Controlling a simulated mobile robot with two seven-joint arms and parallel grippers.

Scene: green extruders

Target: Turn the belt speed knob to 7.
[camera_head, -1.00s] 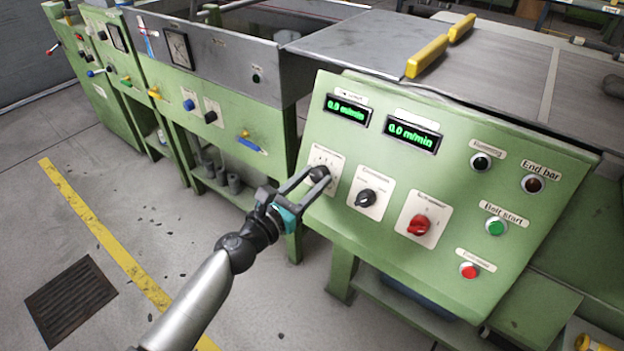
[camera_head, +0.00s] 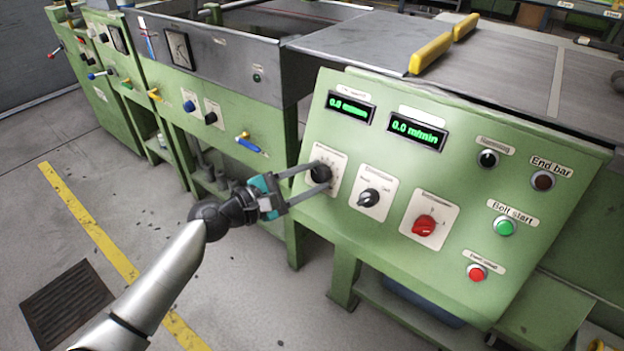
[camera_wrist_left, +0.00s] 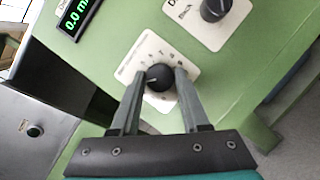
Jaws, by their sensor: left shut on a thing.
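The green control panel (camera_head: 300,225) carries a black round knob (camera_head: 321,173) on a white dial plate at its left side. I take this as the belt speed knob; its label is too blurred to read. My left gripper (camera_head: 318,174) has its two fingers on either side of the knob, shut on it. In the left wrist view the knob (camera_wrist_left: 159,77) sits between the fingertips, over a white scale plate (camera_wrist_left: 150,50). Its white pointer mark shows toward the left finger. The scale numbers are too small to read. My right gripper is not in view.
Two green displays (camera_head: 417,132) above the knobs read 0.0. A black selector (camera_head: 369,198) and a red switch (camera_head: 425,225) sit right of the knob. A green button (camera_head: 504,226) and a red button (camera_head: 476,272) are farther right. Open floor lies at lower left.

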